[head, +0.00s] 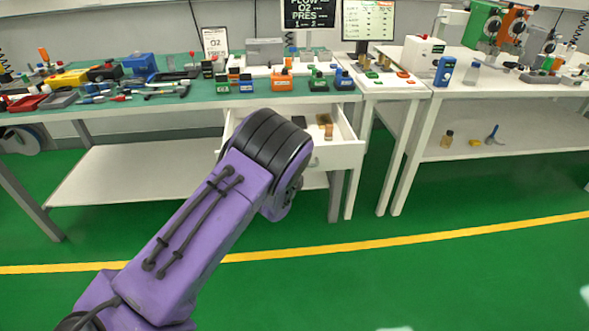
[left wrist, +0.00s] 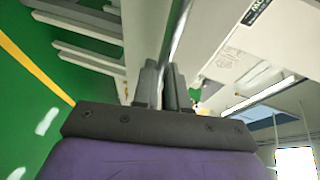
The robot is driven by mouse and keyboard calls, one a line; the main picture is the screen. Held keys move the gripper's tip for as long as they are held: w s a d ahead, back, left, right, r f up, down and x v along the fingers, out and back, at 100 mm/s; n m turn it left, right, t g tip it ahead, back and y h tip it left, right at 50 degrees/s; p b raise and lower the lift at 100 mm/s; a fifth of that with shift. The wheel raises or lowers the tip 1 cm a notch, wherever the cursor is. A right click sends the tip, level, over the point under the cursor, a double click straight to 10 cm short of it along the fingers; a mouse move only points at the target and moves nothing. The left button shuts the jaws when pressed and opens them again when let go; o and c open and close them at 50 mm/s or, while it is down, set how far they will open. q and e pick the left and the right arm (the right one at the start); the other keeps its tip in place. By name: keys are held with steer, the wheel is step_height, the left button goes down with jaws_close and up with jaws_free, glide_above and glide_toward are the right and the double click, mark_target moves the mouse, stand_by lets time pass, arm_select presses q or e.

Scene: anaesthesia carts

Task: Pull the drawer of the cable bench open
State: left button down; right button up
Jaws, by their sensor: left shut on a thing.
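The white drawer (head: 338,156) under the green-topped bench (head: 205,101) stands pulled out, and its inside shows in the head view. A brown item (head: 325,121) and a dark item (head: 299,121) lie in it. A bit of the handle (head: 314,162) shows on the drawer front beside my left wrist. My purple left arm reaches up to the drawer front and hides its left part; its gripper is hidden there. In the left wrist view my left gripper (left wrist: 164,88) has its fingers close together against the drawer front, shut on the handle, which is mostly hidden between them. My right gripper is not in view.
The bench top holds tools, coloured boxes and orange, green and blue blocks (head: 283,82). A lower shelf (head: 135,172) lies below. Another white bench (head: 490,72) with equipment stands at right. The green floor (head: 400,280) in front is clear, crossed by a yellow line.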

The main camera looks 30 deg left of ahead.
arm_select(q)
steer(key=c, duration=1.2)
jaws_free()
steer(key=shift+a, duration=0.1)
steer(key=v, duration=1)
steer(key=shift+s, duration=0.35)
